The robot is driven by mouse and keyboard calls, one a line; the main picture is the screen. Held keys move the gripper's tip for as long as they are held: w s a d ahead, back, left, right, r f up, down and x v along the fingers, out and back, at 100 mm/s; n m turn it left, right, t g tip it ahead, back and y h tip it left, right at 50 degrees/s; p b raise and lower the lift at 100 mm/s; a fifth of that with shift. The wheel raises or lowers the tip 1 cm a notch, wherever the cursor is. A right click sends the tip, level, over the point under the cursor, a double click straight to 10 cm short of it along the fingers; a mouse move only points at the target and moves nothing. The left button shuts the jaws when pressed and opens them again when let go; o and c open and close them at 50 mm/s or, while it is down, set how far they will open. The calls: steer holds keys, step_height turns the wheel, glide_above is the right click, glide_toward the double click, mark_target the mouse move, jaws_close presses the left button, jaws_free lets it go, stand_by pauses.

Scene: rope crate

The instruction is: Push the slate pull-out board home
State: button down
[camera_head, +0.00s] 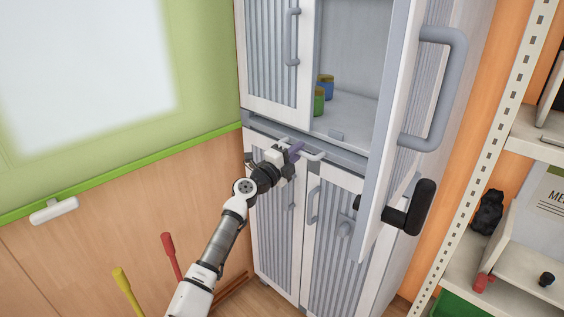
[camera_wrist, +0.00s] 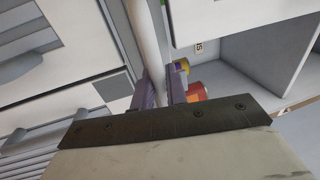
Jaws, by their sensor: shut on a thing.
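The slate pull-out board (camera_head: 345,158) shows as a grey-blue edge between the upper and lower parts of the cabinet. A pale bar handle (camera_head: 316,156) runs along its front. My gripper (camera_head: 294,150), with purple fingers, is at this bar. In the wrist view the fingers (camera_wrist: 161,93) stand on both sides of a pale round bar (camera_wrist: 146,38) and are shut on it. My gripper hides part of the bar and the board's front, so I cannot tell how far the board stands out.
The cabinet's upper right door (camera_head: 394,110) stands open towards me, with a large grey handle (camera_head: 440,90). Green (camera_head: 319,101) and blue (camera_head: 326,87) jars stand inside the open compartment. The lower doors (camera_head: 331,230) are shut. A shelf rack (camera_head: 500,160) stands at the right.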

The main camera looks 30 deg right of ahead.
steer(key=shift+x, duration=0.85)
steer(key=c, duration=1.8)
jaws_free()
steer(key=shift+c, duration=0.2)
steer(key=o, duration=0.3)
steer(key=shift+d+f, duration=0.1)
steer(key=shift+d, duration=0.2)
steer(key=shift+o, duration=0.2)
steer(key=shift+a, duration=0.1)
steer(key=shift+a, duration=0.1)
